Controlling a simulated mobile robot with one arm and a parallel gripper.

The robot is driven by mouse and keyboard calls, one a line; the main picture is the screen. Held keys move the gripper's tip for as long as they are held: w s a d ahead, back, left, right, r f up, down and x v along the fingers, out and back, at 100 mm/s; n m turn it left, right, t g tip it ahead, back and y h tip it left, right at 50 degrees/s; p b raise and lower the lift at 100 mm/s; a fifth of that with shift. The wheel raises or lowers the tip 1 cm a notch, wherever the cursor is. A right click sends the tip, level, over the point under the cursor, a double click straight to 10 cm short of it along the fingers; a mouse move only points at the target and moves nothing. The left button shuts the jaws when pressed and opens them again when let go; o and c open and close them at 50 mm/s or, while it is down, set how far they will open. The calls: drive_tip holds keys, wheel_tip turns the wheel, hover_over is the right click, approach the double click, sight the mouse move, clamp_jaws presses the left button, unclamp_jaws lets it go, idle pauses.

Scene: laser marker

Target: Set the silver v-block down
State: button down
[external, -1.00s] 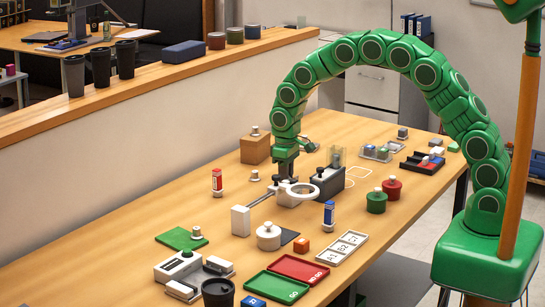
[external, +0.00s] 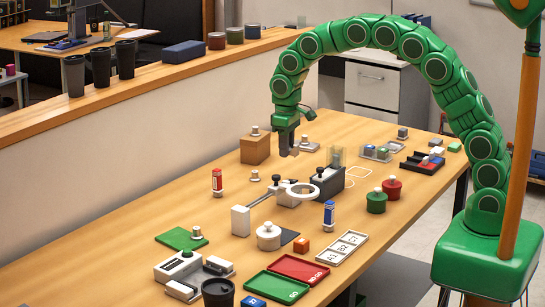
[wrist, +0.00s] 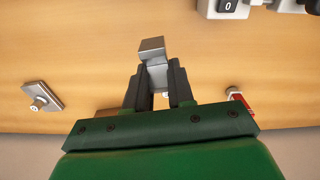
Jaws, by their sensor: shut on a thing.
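My gripper (external: 288,146) hangs above the table, to the right of the wooden block and behind the ring-shaped stand. It is shut on the silver v-block (wrist: 152,50). In the wrist view the block sits between the dark fingers of my gripper (wrist: 159,84) and sticks out past their tips. In the external view the v-block (external: 294,152) shows only as a small grey piece at the fingertips. Its groove cannot be made out.
The wooden block (external: 255,149) with a knob stands left of my gripper. A ring-shaped stand (external: 303,202) and a dark box (external: 328,182) stand in front. A knobbed grey plate (external: 309,146) lies to the right. The table's left stretch (external: 130,200) is bare.

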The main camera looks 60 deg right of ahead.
drive_tip(key=s+a, duration=0.2)
drive_tip(key=s+a+r, duration=0.1)
drive_tip(key=s+a, duration=0.2)
drive_tip(key=s+a+r, duration=0.1)
drive_tip(key=s+a, duration=0.2)
drive_tip(key=shift+m, duration=0.3)
drive_tip(key=s+a, duration=0.1)
drive_tip(key=s, duration=0.2)
drive_tip(key=s+a, duration=0.2)
drive_tip(key=s, duration=0.1)
drive_tip(key=s+a+r, duration=0.1)
drive_tip(key=s+a, duration=0.1)
drive_tip(key=s, duration=0.2)
drive_tip(key=shift+a, duration=0.2)
drive_tip(key=s+a+m, duration=0.1)
drive_tip(key=s+a, duration=0.1)
drive_tip(key=s, duration=1.5)
drive_tip(key=w+a+f, duration=0.2)
drive_tip(key=w, duration=0.1)
drive_tip(key=w+a+f, duration=0.5)
drive_tip(key=w+f, duration=0.1)
drive_tip(key=w, duration=0.1)
drive_tip(key=shift+a+f, duration=0.15)
drive_tip(key=shift+a, duration=0.05)
drive_tip(key=shift+w+a+f, duration=0.3)
drive_tip(key=shift+w+f, duration=0.15)
drive_tip(key=shift+w+a+f, duration=0.15)
drive_tip(key=shift+w+f, duration=0.1)
drive_tip(key=shift+f, duration=1.65)
